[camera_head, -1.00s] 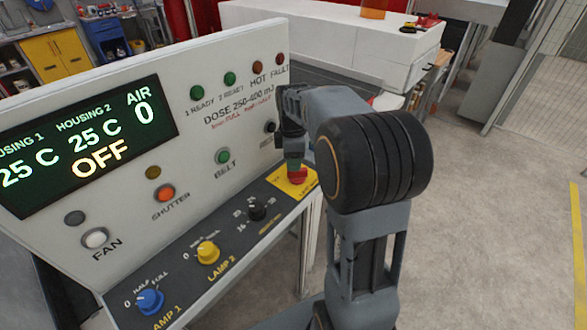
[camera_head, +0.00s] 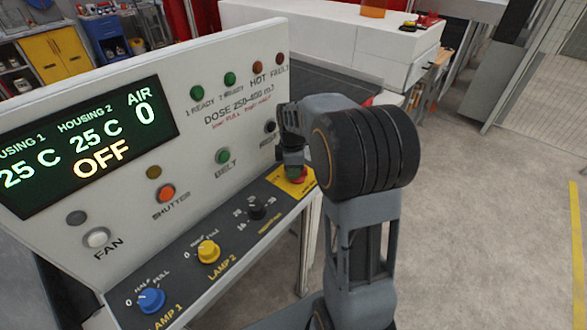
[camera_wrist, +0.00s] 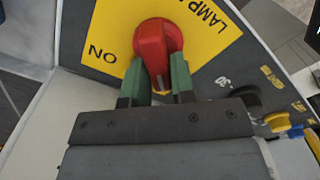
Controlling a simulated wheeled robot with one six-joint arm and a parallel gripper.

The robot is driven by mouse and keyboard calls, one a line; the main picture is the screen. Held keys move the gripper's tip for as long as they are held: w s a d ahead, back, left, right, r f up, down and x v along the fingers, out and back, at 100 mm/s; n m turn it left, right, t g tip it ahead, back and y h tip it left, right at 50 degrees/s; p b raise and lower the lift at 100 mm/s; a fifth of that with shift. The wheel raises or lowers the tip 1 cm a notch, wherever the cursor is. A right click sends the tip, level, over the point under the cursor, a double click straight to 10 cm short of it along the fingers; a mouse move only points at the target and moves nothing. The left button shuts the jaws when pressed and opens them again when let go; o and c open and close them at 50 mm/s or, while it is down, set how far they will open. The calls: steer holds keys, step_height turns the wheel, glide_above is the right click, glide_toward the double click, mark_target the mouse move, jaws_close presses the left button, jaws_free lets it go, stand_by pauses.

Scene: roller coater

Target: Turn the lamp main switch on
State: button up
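The red rotary lamp main switch (camera_wrist: 157,45) sits on a yellow plate (camera_wrist: 108,27) marked "LAMP" and "ON" in the wrist view. Its raised grip points down in that view, away from the "ON" mark. My gripper (camera_wrist: 160,75) has its two green fingers on either side of the red grip, close to it. I cannot tell whether they press on it. In the head view, my gripper (camera_head: 292,168) is over the yellow plate at the panel's right end, and only a little of the red switch (camera_head: 300,176) shows beneath it.
The black dial (camera_head: 257,208), yellow lamp 2 knob (camera_head: 208,251) and blue lamp 1 knob (camera_head: 151,299) stand left of the switch. The upright panel with its display (camera_head: 85,148) reading "OFF" rises behind. Open floor lies to the right.

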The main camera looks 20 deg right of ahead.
jaws_close()
steer(key=m, duration=0.3)
steer(key=shift+w+d, duration=0.15)
steer(key=shift+w, duration=0.05)
steer(key=m, duration=0.5)
steer(key=shift+w+d+b, duration=0.15)
steer(key=shift+d+b, duration=0.05)
steer(key=shift+b, duration=0.15)
steer(key=m, duration=0.5)
steer(key=shift+w+d+r, duration=0.1)
steer(key=shift+d, duration=0.15)
steer(key=shift+d+m+b, duration=0.15)
steer(key=shift+m, duration=1.05)
steer(key=shift+d+m+b, duration=0.1)
steer(key=shift+m+b, duration=0.05)
steer(key=shift+m, duration=1.05)
